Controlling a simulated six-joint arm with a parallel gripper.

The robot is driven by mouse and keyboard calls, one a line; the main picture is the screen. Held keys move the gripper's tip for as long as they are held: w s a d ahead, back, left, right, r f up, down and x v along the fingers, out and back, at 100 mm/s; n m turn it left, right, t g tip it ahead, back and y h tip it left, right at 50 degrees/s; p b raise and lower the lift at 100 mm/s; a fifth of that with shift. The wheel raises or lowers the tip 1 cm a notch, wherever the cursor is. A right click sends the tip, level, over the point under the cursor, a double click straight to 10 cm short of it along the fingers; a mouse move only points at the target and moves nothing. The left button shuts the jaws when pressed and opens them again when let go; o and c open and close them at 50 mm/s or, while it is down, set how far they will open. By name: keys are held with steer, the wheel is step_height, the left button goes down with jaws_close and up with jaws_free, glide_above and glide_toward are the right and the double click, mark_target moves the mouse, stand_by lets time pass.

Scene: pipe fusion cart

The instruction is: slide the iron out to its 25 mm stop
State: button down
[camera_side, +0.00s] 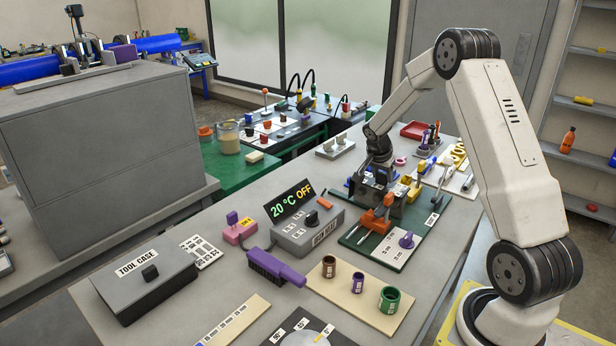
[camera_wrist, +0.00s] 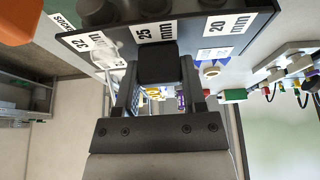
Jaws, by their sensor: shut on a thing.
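The iron appears to be the dark block (camera_wrist: 105,45) with white size labels reading 32, 25 mm and 20 mm, at the top of the wrist view. A black handle (camera_wrist: 160,65) stands out from it by the 25 mm label. My gripper (camera_wrist: 160,88) is shut on this handle, one finger on each side. In the side view my gripper (camera_side: 380,176) reaches down to dark parts at the far end of the green base plate (camera_side: 350,238). My wrist and neighbouring parts hide most of the iron there. I cannot make out its stop.
An orange clamp (camera_side: 376,220) with rods sits just in front of my gripper, and a purple knob (camera_side: 406,241) stands nearer. Left of the plate is the heat control box (camera_side: 308,235); its display (camera_side: 291,203) reads 20 °C OFF. Coloured pipe pieces (camera_side: 358,282) stand at the front.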

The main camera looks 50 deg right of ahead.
steer(key=shift+s, duration=1.05)
steer(key=shift+c, duration=0.8)
jaws_free()
steer(key=shift+r, duration=0.1)
steer(key=v, duration=0.7)
steer(key=shift+a+r, duration=0.2)
steer(key=shift+r, duration=0.05)
